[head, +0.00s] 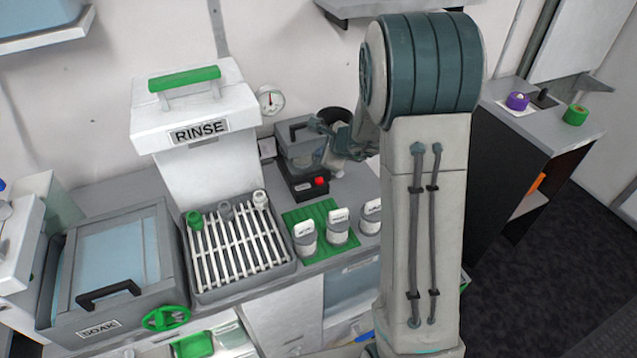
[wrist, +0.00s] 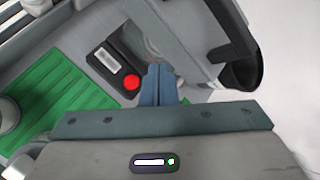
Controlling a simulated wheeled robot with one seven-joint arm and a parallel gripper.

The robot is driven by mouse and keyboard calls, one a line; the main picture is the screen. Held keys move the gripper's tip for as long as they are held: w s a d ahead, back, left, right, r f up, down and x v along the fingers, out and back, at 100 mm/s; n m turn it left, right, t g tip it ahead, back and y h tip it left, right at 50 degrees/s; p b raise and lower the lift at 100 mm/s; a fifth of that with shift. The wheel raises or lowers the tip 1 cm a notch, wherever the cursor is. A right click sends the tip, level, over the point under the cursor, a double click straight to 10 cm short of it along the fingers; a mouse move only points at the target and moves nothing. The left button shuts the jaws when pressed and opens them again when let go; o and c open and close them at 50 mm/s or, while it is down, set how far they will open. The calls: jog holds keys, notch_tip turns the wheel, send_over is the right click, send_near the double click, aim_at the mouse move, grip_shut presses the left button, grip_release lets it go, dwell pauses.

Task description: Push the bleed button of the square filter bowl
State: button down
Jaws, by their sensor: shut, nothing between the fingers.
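A grey machine with a boxy, square-sided body (head: 300,148) stands on the counter beside the rinse station. Its black front base carries a red button (head: 320,181), which also shows in the wrist view (wrist: 132,82). A clear, rounded part (wrist: 150,38) sits behind the base. I cannot tell for sure which part is the square filter bowl, and no bleed button can be made out with certainty. My gripper (wrist: 158,72) is shut and empty, its blue-grey fingertips in front of the machine, just right of the red button in the wrist view. Contact cannot be judged.
A green ribbed mat (head: 312,215) with several white-tagged containers lies in front of the machine. Left are a rack of rods (head: 238,250), the RINSE station (head: 195,115) and the SOAK tank (head: 120,260). A gauge (head: 270,100) is on the wall. A side counter (head: 545,125) stands right.

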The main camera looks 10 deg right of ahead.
jog(key=b, duration=0.4)
send_over(322, 182)
notch_tip(322, 182, down, 6)
jog(key=shift+r, duration=0.25)
jog(key=shift+f+b, duration=0.7)
jog(key=shift+b, duration=0.15)
dwell(0.8)
jog(key=shift+f+b, duration=0.4)
jog(key=shift+b, duration=0.25)
jog(key=shift+f+b, duration=0.45)
jog(key=shift+b, duration=0.1)
dwell(0.5)
dwell(0.3)
jog(key=shift+r+p, duration=0.6)
jog(key=shift+r, duration=0.25)
jog(key=shift+r, duration=0.1)
